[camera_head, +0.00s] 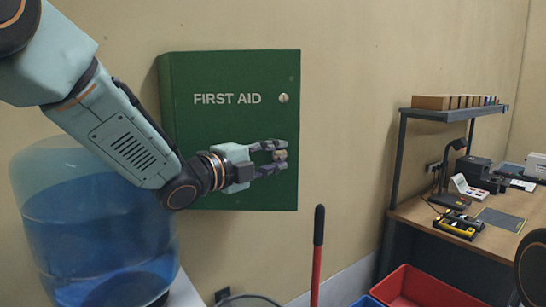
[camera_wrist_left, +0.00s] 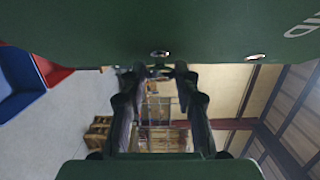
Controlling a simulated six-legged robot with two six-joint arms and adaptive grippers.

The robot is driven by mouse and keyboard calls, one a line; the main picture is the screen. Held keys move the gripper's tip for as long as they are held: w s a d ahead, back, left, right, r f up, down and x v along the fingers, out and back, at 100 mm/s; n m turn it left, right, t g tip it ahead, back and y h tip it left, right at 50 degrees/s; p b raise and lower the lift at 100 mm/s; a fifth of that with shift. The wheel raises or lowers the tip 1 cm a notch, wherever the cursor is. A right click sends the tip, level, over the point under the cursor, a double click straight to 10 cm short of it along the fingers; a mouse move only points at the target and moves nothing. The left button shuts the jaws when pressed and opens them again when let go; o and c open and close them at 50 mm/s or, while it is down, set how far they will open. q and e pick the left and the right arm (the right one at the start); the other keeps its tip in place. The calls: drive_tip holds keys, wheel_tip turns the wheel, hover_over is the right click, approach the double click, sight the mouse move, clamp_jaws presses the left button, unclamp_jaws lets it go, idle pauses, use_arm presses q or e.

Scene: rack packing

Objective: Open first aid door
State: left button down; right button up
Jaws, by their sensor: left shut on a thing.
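The green first aid cabinet (camera_head: 225,125) hangs on the wall, its door marked FIRST AID. No gap shows along the door's right edge in the head view. A small round knob (camera_head: 283,98) sits near the door's upper right; a lower knob (camera_head: 280,155) is between my left fingers. My left gripper (camera_head: 277,157) is shut on this lower knob, reaching across the door's front from the left. In the left wrist view the green door (camera_wrist_left: 120,25) fills the top, and the held knob (camera_wrist_left: 160,54) shows at the fingertips. My right gripper is out of view.
A large blue water bottle (camera_head: 95,230) stands left, below my left arm. A red-handled pole (camera_head: 318,240) stands below the cabinet's right side. Red (camera_head: 425,285) and blue bins are at the bottom, beside a workbench (camera_head: 500,225) with a shelf. The wall between cabinet and shelf is clear.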

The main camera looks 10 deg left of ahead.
use_arm(q)
drive_tip(key=shift+r, duration=0.1)
idle(0.4)
drive_tip(key=c, duration=1)
unclamp_jaws()
drive_tip(key=shift+a, duration=0.1)
